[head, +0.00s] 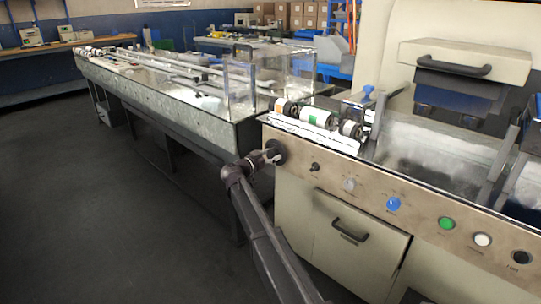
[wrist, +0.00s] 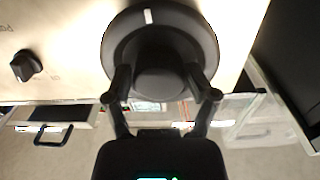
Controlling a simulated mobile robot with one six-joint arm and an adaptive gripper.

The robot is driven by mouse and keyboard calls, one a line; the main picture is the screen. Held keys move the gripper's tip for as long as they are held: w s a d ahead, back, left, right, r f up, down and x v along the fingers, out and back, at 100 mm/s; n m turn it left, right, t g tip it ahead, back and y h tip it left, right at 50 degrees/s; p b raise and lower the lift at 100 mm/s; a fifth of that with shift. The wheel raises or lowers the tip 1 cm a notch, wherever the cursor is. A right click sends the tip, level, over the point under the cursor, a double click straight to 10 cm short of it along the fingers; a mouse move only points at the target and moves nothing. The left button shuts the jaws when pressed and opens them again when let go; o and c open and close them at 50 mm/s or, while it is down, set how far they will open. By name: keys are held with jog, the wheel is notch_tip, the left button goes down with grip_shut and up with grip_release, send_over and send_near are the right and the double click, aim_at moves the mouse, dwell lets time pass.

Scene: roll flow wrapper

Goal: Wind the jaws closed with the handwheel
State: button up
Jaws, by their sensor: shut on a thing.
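The handwheel (head: 279,149) is a dark round knob at the left end of the machine's front panel. In the wrist view the handwheel (wrist: 120,40) is a black disc with a raised hub and a white mark near the top of its rim. My gripper (head: 268,155) is at the handwheel, with the arm coming up from below. In the wrist view my gripper (wrist: 160,80) has one finger on each side of the hub and is shut on it. I cannot tell which machine parts are the jaws or how far apart they are.
The front panel holds a small black knob (head: 315,166), a blue knob (head: 393,204), a green button (head: 446,223) and other controls. Rollers (head: 315,115) sit above the panel. A long conveyor bench (head: 150,85) runs off left. The floor (head: 90,220) at left is clear.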

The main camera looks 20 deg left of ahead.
jog(key=shift+w+d+m, duration=0.15)
jog(key=shift+w+m, duration=0.1)
jog(key=shift+m, duration=0.45)
jog(key=shift+c, duration=0.5)
jog(key=o, duration=1.1)
jog(key=shift+s, duration=0.15)
jog(key=shift+v, duration=5.9)
jog(key=shift+f, duration=0.1)
